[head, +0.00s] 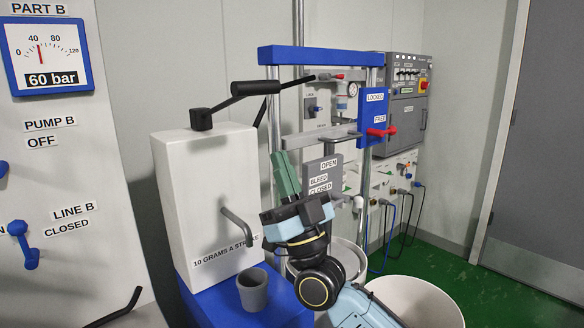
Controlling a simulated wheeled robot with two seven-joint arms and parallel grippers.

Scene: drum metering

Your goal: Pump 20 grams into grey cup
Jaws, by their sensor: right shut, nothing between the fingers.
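The grey cup (252,288) stands upright on a blue stand (272,310), below the bent grey spout of the white pump box (208,190). The box is labelled "10 GRAMS A STROKE". A black pump handle (250,89) sits on top of the box and slopes up to the right. My right gripper (284,172) is to the right of the box, pointing up, shut and empty, below the handle and apart from it. What is inside the cup cannot be made out. My left gripper is not in view.
At left a panel has a gauge (48,55) reading 60 bar, "PUMP B OFF" and "LINE B CLOSED". Behind my gripper stands a blue-topped frame (320,56) with a LOCKED/FREE plate (374,117). A white drum (415,302) is at lower right. Green floor is clear at right.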

